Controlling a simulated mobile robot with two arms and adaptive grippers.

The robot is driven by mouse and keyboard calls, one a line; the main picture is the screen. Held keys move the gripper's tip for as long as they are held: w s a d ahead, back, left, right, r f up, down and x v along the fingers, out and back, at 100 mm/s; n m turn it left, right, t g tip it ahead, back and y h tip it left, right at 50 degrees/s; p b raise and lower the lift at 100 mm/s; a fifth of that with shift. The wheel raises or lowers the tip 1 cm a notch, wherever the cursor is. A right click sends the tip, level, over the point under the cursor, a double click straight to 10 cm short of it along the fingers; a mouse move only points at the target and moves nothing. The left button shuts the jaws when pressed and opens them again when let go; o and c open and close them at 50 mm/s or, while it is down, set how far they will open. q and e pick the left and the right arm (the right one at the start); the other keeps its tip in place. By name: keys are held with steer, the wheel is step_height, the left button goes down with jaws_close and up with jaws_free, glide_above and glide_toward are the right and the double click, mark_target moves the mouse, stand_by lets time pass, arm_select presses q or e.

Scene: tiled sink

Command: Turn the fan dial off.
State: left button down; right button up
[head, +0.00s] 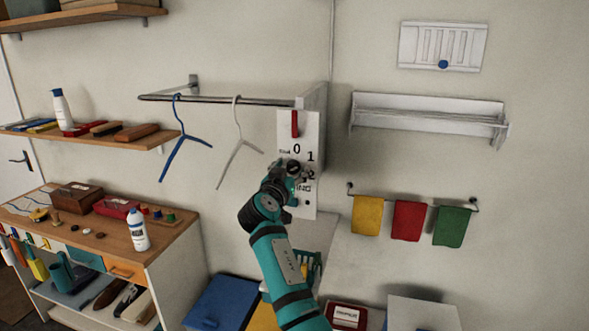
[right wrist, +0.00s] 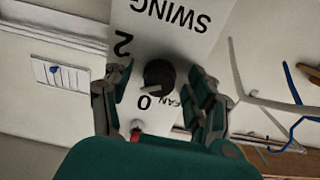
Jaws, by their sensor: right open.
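The fan dial (right wrist: 161,72) is a round black knob on a white wall panel (head: 308,128) marked 0, 1, 2, FAN and SWING. In the right wrist view the panel is upside down. The dial's pale pointer is aimed to the left there, beside the 0; the 1 is hidden, apparently behind the left finger. My right gripper (right wrist: 160,78) is open, with one finger on each side of the dial and gaps visible between. In the head view the gripper (head: 292,176) covers the panel's lower middle. My left gripper is not in view.
A red lever (head: 295,123) sits at the panel's top. A rail with a blue hanger (head: 181,140) and a white hanger (head: 238,140) is left of the panel. Yellow (head: 368,215), red and green cloths hang at right. A cluttered workbench (head: 155,238) stands at left.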

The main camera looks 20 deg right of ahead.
steer(key=shift+s+a+r, duration=0.1)
steer(key=shift+a, duration=0.1)
steer(key=shift+c, duration=0.3)
steer(key=shift+d, duration=0.1)
steer(key=c, duration=1.1)
steer(key=shift+n+b, duration=0.5)
steer(key=shift+n, duration=0.4)
steer(key=n+b, duration=0.1)
steer(key=n, duration=0.6)
steer(key=shift+d+r, duration=0.1)
steer(key=shift+n+p, duration=0.45)
steer(key=shift+n, duration=1.05)
